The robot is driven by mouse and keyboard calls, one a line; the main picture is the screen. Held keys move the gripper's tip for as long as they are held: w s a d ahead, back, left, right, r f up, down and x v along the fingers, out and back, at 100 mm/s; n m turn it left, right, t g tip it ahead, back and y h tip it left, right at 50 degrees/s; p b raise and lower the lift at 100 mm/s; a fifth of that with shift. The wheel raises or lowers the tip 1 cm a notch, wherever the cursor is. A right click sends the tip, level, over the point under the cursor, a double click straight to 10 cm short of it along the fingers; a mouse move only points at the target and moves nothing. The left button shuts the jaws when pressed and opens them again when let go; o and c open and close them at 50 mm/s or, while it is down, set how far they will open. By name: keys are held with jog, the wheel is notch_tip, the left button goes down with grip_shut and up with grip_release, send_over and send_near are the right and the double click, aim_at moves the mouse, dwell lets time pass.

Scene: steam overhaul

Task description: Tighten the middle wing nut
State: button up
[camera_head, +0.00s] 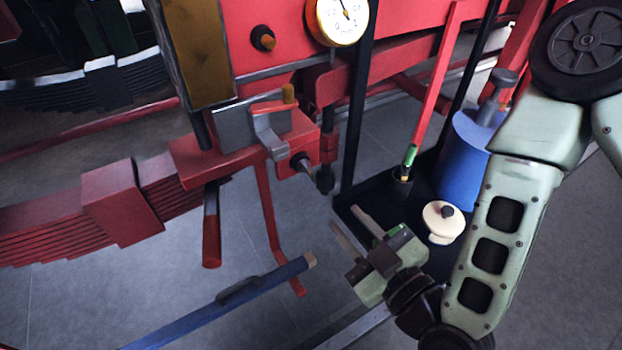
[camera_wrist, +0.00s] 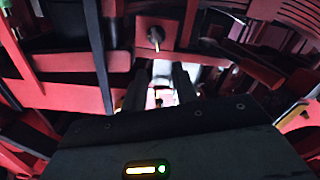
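I cannot make out a row of wing nuts or a middle one in either view. In the head view, a grey clamp-like fitting (camera_head: 268,133) with a dark rod end sits on a red block. My gripper (camera_head: 350,228) is below and right of it, clear of it. In the wrist view my gripper (camera_wrist: 162,80) has its two dark fingers apart, with nothing visibly held.
A black tray (camera_head: 352,222) holds a blue cylinder (camera_head: 462,160), a cream knobbed pot (camera_head: 443,222) and a green-and-red handled tool (camera_head: 409,157). A round gauge (camera_head: 338,18) is above. A red leaf spring (camera_head: 60,225) and blue bar (camera_head: 225,303) lie left.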

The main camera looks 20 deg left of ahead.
aim_at(309, 172)
jog(key=p+x, duration=0.1)
jog(key=x, duration=0.3)
jog(key=p+x, duration=0.1)
jog(key=x, duration=0.2)
jog(key=r+p+x, duration=0.1)
jog(key=x, duration=0.3)
jog(key=shift+w+a, duration=0.2)
jog(key=shift+w, duration=0.1)
jog(key=shift+w+a+f, duration=0.1)
jog(key=shift+w+a, duration=0.35)
jog(key=shift+a, duration=0.1)
grip_shut()
